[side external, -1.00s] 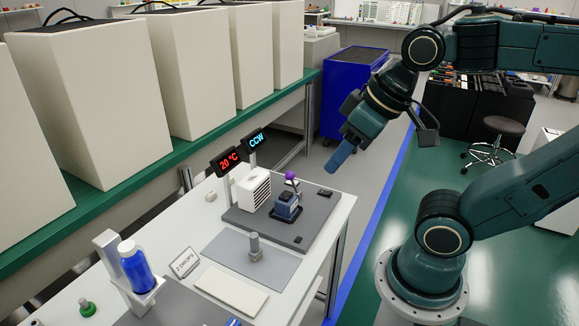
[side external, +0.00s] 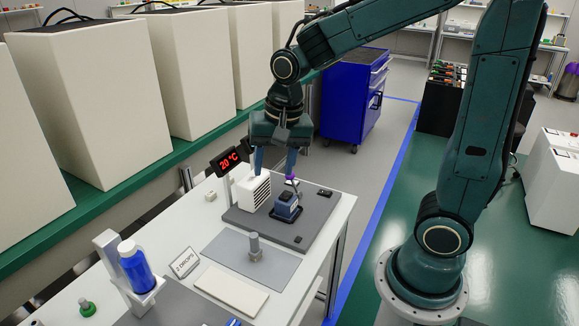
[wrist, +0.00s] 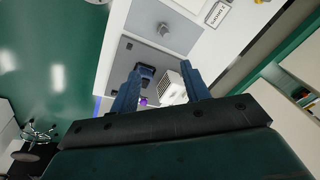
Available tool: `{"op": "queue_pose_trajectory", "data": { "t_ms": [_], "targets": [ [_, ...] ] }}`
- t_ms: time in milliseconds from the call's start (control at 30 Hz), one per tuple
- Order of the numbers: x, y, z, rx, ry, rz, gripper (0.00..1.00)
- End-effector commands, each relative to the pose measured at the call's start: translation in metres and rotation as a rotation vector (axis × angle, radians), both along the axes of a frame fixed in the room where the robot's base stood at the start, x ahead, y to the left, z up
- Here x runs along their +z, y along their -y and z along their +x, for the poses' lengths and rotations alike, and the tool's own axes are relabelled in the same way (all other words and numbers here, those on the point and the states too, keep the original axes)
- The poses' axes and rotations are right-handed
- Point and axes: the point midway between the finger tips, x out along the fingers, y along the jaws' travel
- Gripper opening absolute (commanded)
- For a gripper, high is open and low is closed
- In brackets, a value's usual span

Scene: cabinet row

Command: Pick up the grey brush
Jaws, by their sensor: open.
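A small grey upright piece with a round stem and a wider base (side external: 254,248) stands on the grey mat (side external: 225,247). It is the likeliest grey brush, but its bristles cannot be made out. It also shows in the wrist view (wrist: 164,29), beyond the fingertips. My gripper (side external: 275,172) is open and empty, pointing down above the back part of the white table. It is over the area of the white vented box and the blue device, behind the grey piece and clear of it. In the wrist view, my gripper (wrist: 162,68) shows its two blue fingers wide apart.
The white vented box (side external: 250,191) and blue device (side external: 287,208) stand on a dark grey plate (side external: 315,219), with a purple knob (side external: 290,177) nearby. A red display (side external: 229,162) rises close to my gripper. A blue bottle (side external: 136,268) and a "2 drops" sign (side external: 185,263) stand further forward.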

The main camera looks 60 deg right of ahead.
Motion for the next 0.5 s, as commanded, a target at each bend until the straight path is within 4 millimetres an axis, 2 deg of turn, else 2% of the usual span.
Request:
{"op": "queue_pose_trajectory", "data": {
  "t_ms": [200, 500],
  "targets": [
    [-0.038, 0.002, 0.030, -0.198, -0.076, 0.031, 0.47],
    [-0.090, 0.005, 0.059, -0.449, -0.158, 0.051, 0.47]
  ]
}}
